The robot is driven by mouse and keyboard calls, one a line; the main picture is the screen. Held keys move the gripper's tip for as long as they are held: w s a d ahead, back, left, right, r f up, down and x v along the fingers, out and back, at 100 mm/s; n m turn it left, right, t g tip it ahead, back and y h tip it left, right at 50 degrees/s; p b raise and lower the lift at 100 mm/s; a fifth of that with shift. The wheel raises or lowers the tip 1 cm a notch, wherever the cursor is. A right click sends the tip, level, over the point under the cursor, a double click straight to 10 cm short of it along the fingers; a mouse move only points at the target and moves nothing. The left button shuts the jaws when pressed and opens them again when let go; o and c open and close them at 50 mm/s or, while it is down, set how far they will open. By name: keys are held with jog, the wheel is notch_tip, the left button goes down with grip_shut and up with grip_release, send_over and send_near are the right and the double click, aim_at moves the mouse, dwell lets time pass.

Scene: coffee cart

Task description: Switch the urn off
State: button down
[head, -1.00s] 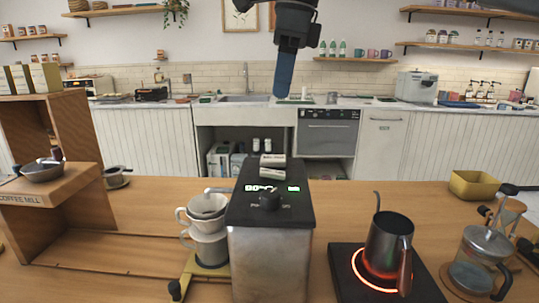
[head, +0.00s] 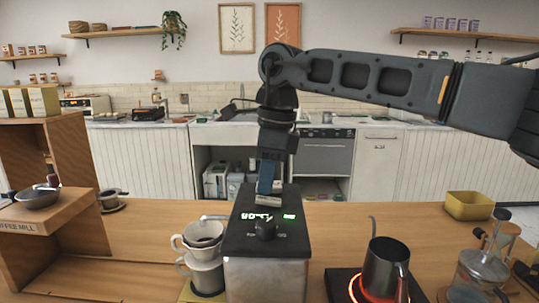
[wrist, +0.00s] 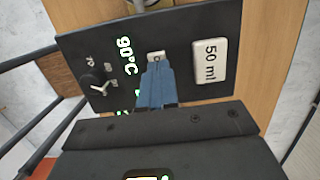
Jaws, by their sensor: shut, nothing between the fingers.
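The urn (head: 265,280) is a metal box with a black top panel in the middle of the counter. Its panel (wrist: 75,48) fills much of the wrist view. It bears a lit 90°C readout (wrist: 125,55), a round knob (wrist: 95,80), a pale 50 ml button (wrist: 210,60) and a small light switch (wrist: 156,56). My gripper (head: 265,190) is shut and empty, pointing down at the far part of the panel. In the wrist view its blue fingertips (wrist: 155,68) overlap the edge of the small switch. I cannot tell whether they touch it. A green light (head: 289,216) shows on the panel.
A white dripper on a server (head: 206,275) stands close left of the urn. A kettle (head: 385,268) sits on a glowing red hot plate to the right. A French press (head: 478,280) is farther right. The counter behind the kettle is clear.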

jog(key=shift+a+f, duration=0.1)
jog(key=shift+f, duration=0.4)
jog(key=shift+a+f, duration=0.2)
jog(key=shift+f, duration=0.15)
jog(key=shift+s, duration=0.1)
jog(key=shift+d+f, duration=0.1)
jog(key=shift+d, duration=0.85)
